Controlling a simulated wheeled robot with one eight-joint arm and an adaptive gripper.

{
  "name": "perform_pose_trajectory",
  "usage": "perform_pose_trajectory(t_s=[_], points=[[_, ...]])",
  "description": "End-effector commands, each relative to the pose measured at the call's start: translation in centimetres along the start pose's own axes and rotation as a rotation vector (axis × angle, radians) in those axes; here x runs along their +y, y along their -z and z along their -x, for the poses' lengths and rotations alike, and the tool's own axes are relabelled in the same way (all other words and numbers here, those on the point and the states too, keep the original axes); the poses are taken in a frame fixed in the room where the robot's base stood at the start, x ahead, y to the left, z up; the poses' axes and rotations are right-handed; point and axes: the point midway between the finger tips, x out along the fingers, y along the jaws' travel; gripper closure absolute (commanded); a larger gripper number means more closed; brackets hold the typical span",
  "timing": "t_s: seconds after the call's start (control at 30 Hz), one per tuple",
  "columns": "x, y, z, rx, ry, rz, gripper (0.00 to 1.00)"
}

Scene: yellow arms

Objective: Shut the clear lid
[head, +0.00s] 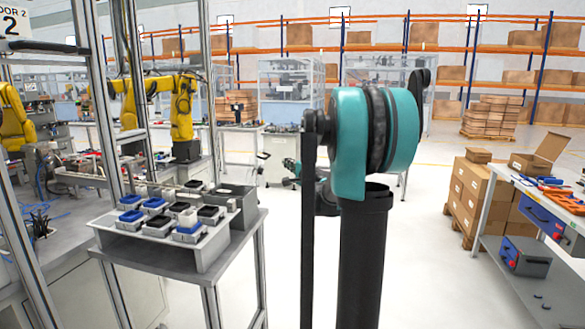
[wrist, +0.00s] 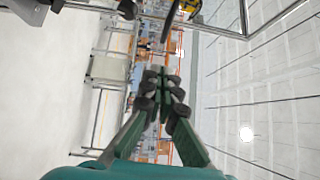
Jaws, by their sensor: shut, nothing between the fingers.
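I cannot make out a clear lid for certain in either view. My gripper (wrist: 161,78) shows in the wrist view with its dark green fingers drawn together and nothing between them. It is in free air, apart from any surface. In the head view my teal and black arm stands in the middle and hides part of the room behind it. I cannot pick out the fingers there.
A grey table (head: 180,258) at left bears a white stand (head: 205,252) with several blue and black boxes. A metal frame (head: 98,90) rises beside it. A workbench (head: 520,205) and cardboard boxes (head: 470,190) stand at right. Floor between is clear.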

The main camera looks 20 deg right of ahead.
Motion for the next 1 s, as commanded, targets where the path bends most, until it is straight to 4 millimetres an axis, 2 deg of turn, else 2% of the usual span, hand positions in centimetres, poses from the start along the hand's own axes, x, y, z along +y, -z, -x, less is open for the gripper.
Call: perform_pose_trajectory(t_s=[0.03,0.13,0.4,1.0], points=[[0.0,-0.1,-1.2,-0.003,0.0,0.0,1.0],[0.0,-0.1,-3.0,-0.002,0.0,0.0,1.0],[0.0,-2.5,-5.3,-0.002,0.0,0.001,1.0],[-0.1,-3.0,-5.8,-0.001,-0.006,0.007,1.0]])
